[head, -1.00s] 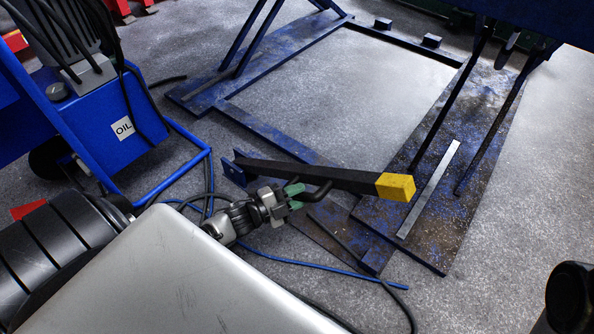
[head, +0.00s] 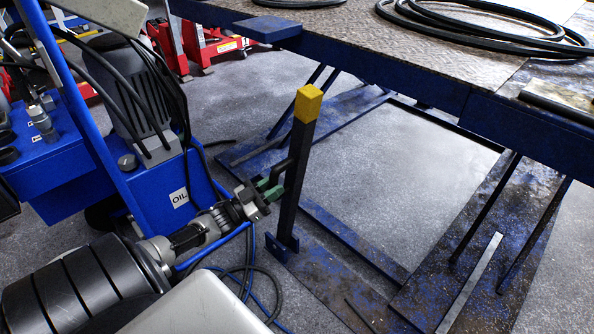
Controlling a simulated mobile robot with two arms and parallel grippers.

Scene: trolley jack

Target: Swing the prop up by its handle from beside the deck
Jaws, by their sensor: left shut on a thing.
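The prop (head: 297,165) is a dark square bar with a yellow top block (head: 308,104). It stands nearly upright on its pivot bracket (head: 280,248) at the near left corner of the blue base frame. Its small dark side handle (head: 279,170) sticks out to the left. My left gripper (head: 270,188), with green fingers, is shut on the handle. The deck (head: 440,75) is a rusty tread plate with a blue edge, above and to the right; the yellow top stands below and in front of its left part. My right gripper is not in view.
A blue oil unit (head: 155,190) with hoses stands close on the left. Blue and black hoses (head: 245,275) lie on the floor by the bracket. Black cable coils (head: 480,22) lie on the deck. Red jacks (head: 205,45) stand behind. The floor inside the frame is clear.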

